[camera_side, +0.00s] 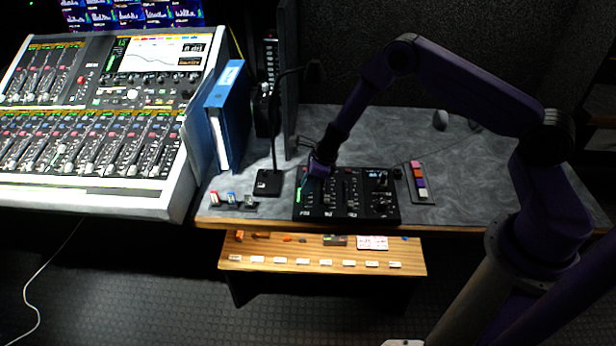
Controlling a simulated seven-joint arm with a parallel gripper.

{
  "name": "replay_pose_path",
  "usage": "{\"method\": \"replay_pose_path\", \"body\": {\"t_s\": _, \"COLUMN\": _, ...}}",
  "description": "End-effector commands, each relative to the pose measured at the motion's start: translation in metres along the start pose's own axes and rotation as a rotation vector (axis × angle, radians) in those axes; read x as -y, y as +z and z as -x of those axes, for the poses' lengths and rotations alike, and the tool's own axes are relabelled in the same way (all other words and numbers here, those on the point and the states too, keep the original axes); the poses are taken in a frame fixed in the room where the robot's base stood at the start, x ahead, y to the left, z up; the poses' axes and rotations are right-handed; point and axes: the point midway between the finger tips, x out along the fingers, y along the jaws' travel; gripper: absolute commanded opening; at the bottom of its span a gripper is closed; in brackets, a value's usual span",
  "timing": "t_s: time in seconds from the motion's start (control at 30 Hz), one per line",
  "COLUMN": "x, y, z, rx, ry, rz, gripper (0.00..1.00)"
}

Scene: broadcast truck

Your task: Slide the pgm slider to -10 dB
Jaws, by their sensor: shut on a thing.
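A small black mixer panel (347,212) lies on the grey desk, with several vertical sliders, a green level meter at its left edge and a small screen at its upper right. My purple gripper (312,176) reaches down over the upper left part of this panel. It is shut on a slider knob there, which its fingers mostly hide. The labels and dB marks are too small to read, so I cannot confirm from the lettering that this is the pgm slider or its exact setting. Other slider knobs (328,198) show uncovered to the right.
A gooseneck microphone base (268,183) and blue binders (231,120) stand left of the panel. A strip of coloured buttons (418,180) lies to its right. A large mixing console (100,130) fills the left. A wooden shelf (320,252) sits below the desk's front edge.

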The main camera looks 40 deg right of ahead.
Motion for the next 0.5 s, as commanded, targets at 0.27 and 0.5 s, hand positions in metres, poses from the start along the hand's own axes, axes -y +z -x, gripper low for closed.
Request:
{"method": "replay_pose_path", "body": {"t_s": 0.27, "x": -0.0013, "y": -0.0002, "z": 0.0002, "rx": -0.001, "ry": -0.001, "rz": 0.002, "gripper": 0.00}}
{"method": "replay_pose_path", "body": {"t_s": 0.5, "x": -0.0011, "y": -0.0003, "z": 0.0002, "rx": 0.000, "ry": -0.001, "rz": 0.001, "gripper": 0.36}}
